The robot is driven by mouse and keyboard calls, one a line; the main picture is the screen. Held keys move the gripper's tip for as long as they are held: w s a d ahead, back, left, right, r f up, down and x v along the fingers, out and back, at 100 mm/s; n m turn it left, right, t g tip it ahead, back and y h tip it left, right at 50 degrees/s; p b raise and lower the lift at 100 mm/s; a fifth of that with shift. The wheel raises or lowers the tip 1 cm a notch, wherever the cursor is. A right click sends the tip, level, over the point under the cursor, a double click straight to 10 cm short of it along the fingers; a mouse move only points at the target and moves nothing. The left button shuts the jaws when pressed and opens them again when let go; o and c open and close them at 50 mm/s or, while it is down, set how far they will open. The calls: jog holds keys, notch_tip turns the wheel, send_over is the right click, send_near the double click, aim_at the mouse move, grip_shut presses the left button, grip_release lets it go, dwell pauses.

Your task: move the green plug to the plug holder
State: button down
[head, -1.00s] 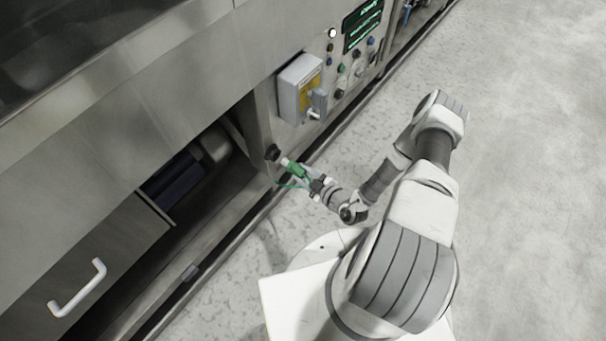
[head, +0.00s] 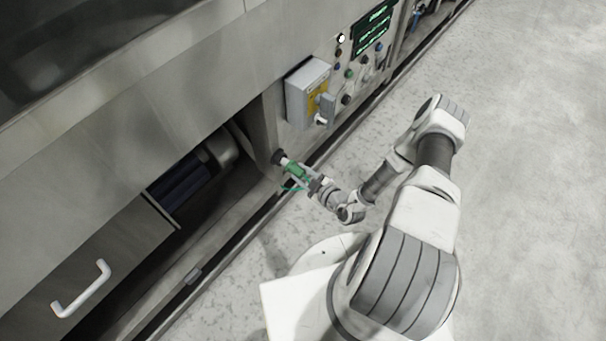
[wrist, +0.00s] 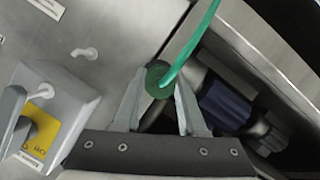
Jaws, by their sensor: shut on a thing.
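The green plug (head: 293,169) is between the fingers of my gripper (head: 300,174), which is shut on it. In the wrist view the round green back of the plug (wrist: 157,88) shows between the two fingers, with a green cable running up from it. In the head view the plug's far end is at or very close to a dark round fitting (head: 278,157) on the machine's front panel, below the grey switch box. I cannot tell whether this fitting is the plug holder, or whether the plug is inside it. The fitting is hidden in the wrist view.
A grey switch box (head: 308,92) with a yellow label juts out above the plug; it also shows in the wrist view (wrist: 65,100). An open compartment (head: 205,190) with dark cylindrical parts lies to the left. The floor on the right is clear.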

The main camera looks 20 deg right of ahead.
jog(key=shift+w+a, duration=0.35)
jog(key=shift+w, duration=0.1)
jog(key=shift+w+a, duration=0.2)
jog(key=shift+w, duration=0.1)
dwell(0.5)
jog(key=shift+c, duration=2)
grip_release()
jog(key=shift+s, duration=0.1)
